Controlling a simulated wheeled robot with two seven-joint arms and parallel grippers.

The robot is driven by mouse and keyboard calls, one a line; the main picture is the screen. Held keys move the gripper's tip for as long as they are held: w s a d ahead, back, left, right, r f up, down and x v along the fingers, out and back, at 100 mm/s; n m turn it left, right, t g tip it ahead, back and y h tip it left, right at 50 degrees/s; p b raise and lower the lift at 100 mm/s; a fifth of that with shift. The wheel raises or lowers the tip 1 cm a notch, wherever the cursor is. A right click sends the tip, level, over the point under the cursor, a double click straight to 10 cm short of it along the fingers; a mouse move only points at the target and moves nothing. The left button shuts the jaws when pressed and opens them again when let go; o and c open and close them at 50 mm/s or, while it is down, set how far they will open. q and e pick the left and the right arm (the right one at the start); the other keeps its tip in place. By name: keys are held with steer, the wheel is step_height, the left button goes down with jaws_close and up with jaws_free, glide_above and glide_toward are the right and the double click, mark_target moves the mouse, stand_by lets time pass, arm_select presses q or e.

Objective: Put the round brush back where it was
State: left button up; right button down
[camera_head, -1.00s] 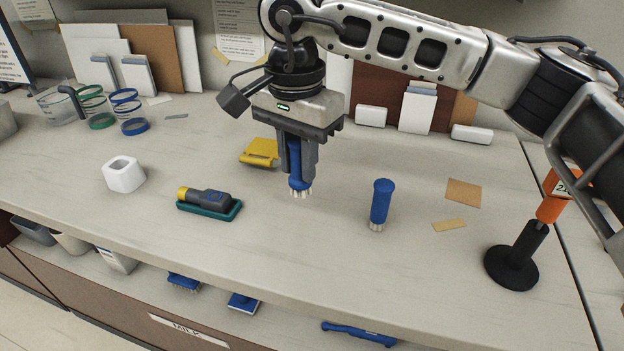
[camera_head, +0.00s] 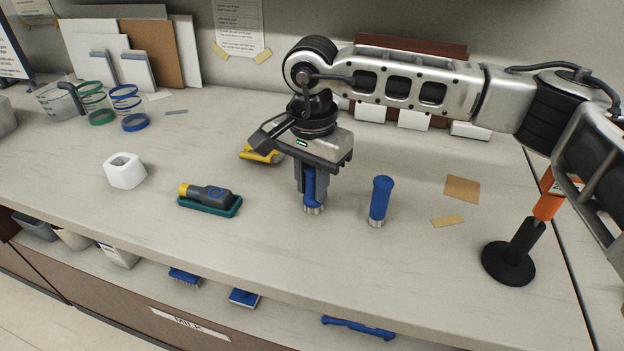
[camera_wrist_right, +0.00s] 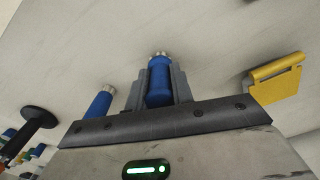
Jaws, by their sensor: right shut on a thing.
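My right gripper (camera_head: 312,188) is shut on a round brush (camera_head: 313,208) with a blue handle and pale bristles pointing down. The brush is upright, with its bristles at or just above the counter; I cannot tell if they touch. In the right wrist view the brush (camera_wrist_right: 159,82) sits between the two grey fingers. A second blue round brush (camera_head: 380,200) stands upright on the counter to the right of the gripper, apart from it. It also shows in the right wrist view (camera_wrist_right: 98,106). My left gripper is not in view.
A yellow item (camera_head: 262,154) lies behind the gripper. A dark, yellow-capped tool on a teal tray (camera_head: 238,208) and a white holder (camera_head: 124,171) are to the left. A black stand (camera_head: 508,262) is at the right. The front counter is clear.

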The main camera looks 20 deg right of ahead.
steer(key=c, duration=1.3)
jaws_free()
steer(key=shift+o, duration=0.5)
steer(key=shift+r, duration=0.1)
step_height(320, 180, up, 11)
steer(key=shift+r, duration=0.55)
